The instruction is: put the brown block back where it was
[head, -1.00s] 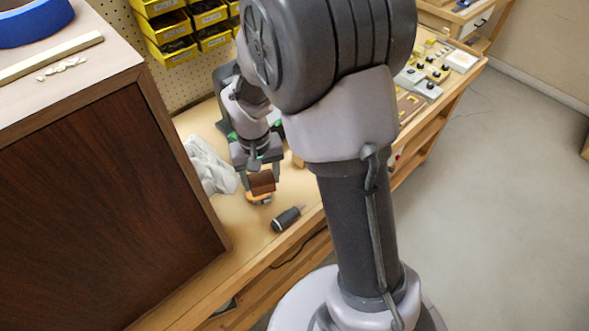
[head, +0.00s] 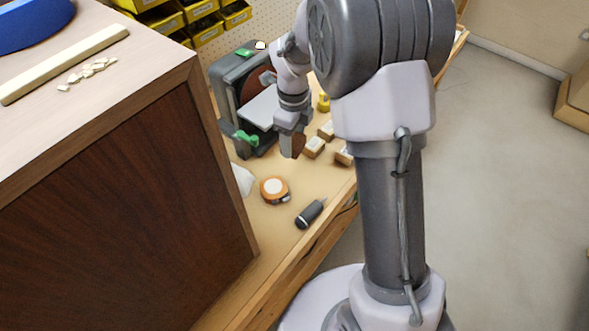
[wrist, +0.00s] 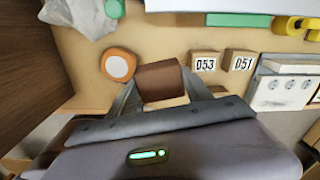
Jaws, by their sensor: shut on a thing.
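The brown block (wrist: 160,82) is between the fingers of my gripper (wrist: 161,92) in the wrist view, and the fingers are shut on it. In the head view my gripper (head: 291,142) hangs over the bench with the brown block (head: 298,147) partly hidden by the fingers. The block appears above the bench top, right of and beyond the orange round item (head: 274,189). How high it is held is hard to tell.
A dark-handled tool (head: 309,214) lies near the front edge. A sander-like machine (head: 243,95) stands behind. A large cabinet (head: 120,200) borders the left.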

